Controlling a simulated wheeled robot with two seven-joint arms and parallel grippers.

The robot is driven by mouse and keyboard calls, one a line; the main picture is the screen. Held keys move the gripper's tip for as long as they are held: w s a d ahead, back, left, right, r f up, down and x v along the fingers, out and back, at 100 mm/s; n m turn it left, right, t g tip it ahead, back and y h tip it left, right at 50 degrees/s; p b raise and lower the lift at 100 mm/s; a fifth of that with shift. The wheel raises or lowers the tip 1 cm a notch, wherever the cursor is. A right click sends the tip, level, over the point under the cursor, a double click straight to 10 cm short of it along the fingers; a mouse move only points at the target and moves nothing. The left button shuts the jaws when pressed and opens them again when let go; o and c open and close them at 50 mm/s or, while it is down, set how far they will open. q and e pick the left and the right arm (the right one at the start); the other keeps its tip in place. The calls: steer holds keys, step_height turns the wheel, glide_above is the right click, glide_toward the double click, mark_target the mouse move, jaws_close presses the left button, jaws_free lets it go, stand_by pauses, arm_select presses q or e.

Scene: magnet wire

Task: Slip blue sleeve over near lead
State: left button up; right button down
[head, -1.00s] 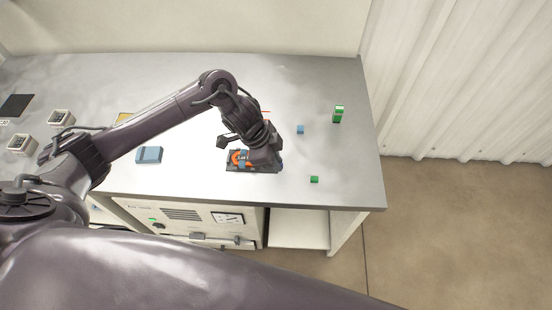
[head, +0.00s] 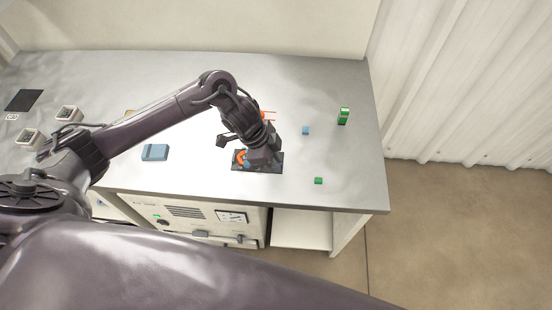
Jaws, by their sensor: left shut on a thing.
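My left gripper (head: 262,164) is low over a small dark mat (head: 277,166) near the table's front edge. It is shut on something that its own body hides. An orange coiled piece (head: 240,157) shows at the left of the gripper, over the mat. A bit of blue shows beside it, too small to tell whether it is the sleeve. Thin orange strands (head: 269,120) stick out to the right behind my left wrist; which one is the near lead I cannot tell. My right gripper is not in view.
A blue block (head: 305,131), a green block (head: 318,181) and a green stack (head: 343,116) stand at right. A flat blue box (head: 155,152) lies at left. Pale square holders (head: 68,114) and a black pad (head: 24,100) are farther left. The table's right side is mostly clear.

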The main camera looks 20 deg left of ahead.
arm_select(q)
steer(key=shift+s+a+p, duration=0.25)
steer(key=shift+a+p, duration=0.05)
steer(key=shift+a, duration=0.45)
stand_by(0.3)
steer(key=o, duration=0.8)
steer(key=shift+o, duration=0.2)
steer(key=shift+p+v, duration=0.8)
steer(key=shift+p, duration=0.05)
steer(key=p+v, duration=0.3)
steer(key=shift+a+r, duration=0.1)
steer(key=shift+r, duration=0.1)
